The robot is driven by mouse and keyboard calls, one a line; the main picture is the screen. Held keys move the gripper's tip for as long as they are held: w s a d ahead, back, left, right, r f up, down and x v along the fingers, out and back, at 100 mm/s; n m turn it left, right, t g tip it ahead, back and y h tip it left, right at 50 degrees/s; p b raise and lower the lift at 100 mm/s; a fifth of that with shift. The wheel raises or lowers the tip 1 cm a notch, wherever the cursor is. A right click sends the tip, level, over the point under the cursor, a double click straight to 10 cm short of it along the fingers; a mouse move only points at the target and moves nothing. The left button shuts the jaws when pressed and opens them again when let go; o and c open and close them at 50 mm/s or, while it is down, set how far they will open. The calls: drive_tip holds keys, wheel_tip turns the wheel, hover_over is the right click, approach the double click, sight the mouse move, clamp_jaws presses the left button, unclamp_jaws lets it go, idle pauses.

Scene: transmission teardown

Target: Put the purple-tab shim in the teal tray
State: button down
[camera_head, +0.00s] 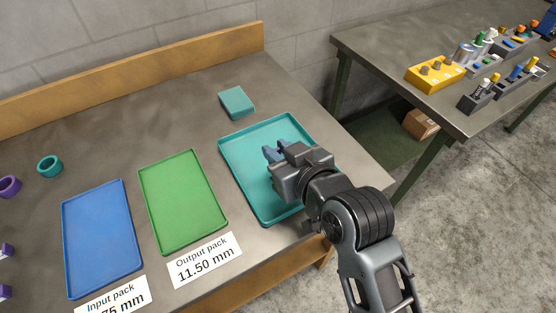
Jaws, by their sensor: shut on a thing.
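The teal tray (233,163) lies at the right of the near bench, a shallow rectangle with a raised rim. My gripper (273,152) is above the tray, reaching in from the lower right, its bluish fingertips over the tray's middle. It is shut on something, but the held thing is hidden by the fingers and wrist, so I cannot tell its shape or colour. My arm covers the tray's lower right part. No shim with a purple tab can be made out for certain. Small purple pieces (6,250) are cut off at the left edge.
A green tray (185,200) and a blue tray (100,240) lie left, with label cards in front. A teal block (236,102) sits behind the teal tray. A teal ring (49,166) and purple ring (9,187) are far left. Another bench (400,60) holds parts.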

drive_tip(key=shift+w+a+f, duration=0.15)
drive_tip(key=shift+w+f, duration=0.05)
wheel_tip(320, 180, down, 4)
drive_tip(key=shift+r, duration=0.1)
drive_tip(key=shift+f, duration=0.5)
drive_tip(key=shift+s+f, duration=0.1)
drive_tip(key=shift+f, duration=0.15)
